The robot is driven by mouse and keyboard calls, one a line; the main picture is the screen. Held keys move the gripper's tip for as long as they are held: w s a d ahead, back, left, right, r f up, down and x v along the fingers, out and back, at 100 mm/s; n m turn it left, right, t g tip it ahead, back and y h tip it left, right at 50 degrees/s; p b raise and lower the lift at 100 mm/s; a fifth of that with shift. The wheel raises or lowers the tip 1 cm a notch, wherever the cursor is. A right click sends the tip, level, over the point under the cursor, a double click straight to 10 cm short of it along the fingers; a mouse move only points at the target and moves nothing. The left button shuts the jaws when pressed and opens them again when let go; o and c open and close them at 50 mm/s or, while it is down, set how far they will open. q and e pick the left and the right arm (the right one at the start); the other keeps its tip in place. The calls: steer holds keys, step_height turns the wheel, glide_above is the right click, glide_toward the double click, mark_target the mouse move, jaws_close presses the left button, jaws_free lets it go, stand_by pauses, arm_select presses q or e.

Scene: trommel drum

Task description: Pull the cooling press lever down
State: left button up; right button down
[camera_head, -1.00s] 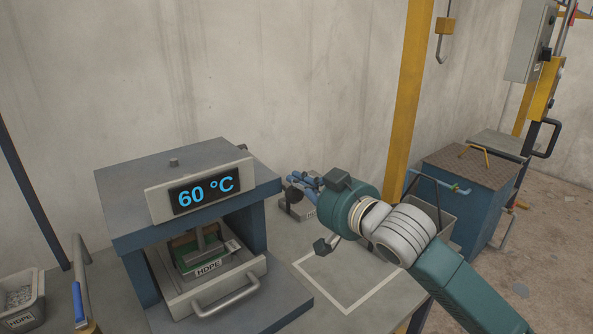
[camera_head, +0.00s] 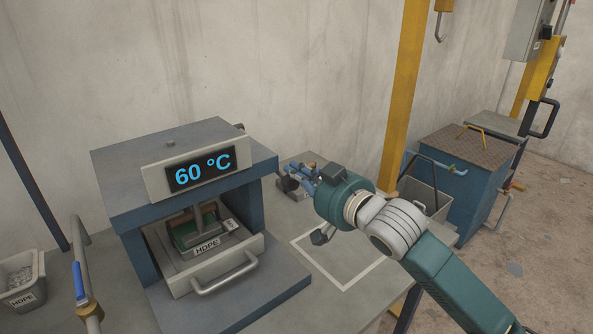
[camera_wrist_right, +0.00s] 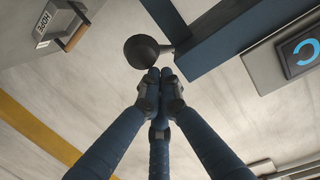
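The cooling press (camera_head: 185,140) stands left of centre in the head view, its display reading 60 °C. A dark round knob (camera_head: 287,184), which looks like its lever end, sits at the press's right side. In the right wrist view the black ball knob (camera_wrist_right: 141,50) joins the blue press frame (camera_wrist_right: 215,40) by a short stub. My right gripper (camera_head: 299,170) has its blue fingers drawn together and empty. In the wrist view its fingertips (camera_wrist_right: 160,76) are right beside the knob; I cannot tell whether they touch. My left gripper is not in view.
A HDPE bin (camera_head: 22,280) and a blue-gripped bar (camera_head: 79,280) are at the left. A white-outlined area (camera_head: 345,284) on the table is clear. A yellow post (camera_head: 405,100) stands behind my right arm.

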steer(key=r+p, duration=0.2)
steer(key=w+r+p, duration=0.1)
steer(key=p, duration=0.1)
steer(key=shift+d+r+p, duration=0.1)
steer(key=shift+r+p, duration=0.2)
steer(key=shift+r, duration=0.1)
steer(key=s+d+f+b, duration=0.1)
steer(key=s+d+b, duration=0.2)
steer(key=s+d, duration=0.2)
steer(key=s, duration=0.3)
steer(key=shift+s+d+f, duration=0.2)
steer(key=shift+f, duration=0.2)
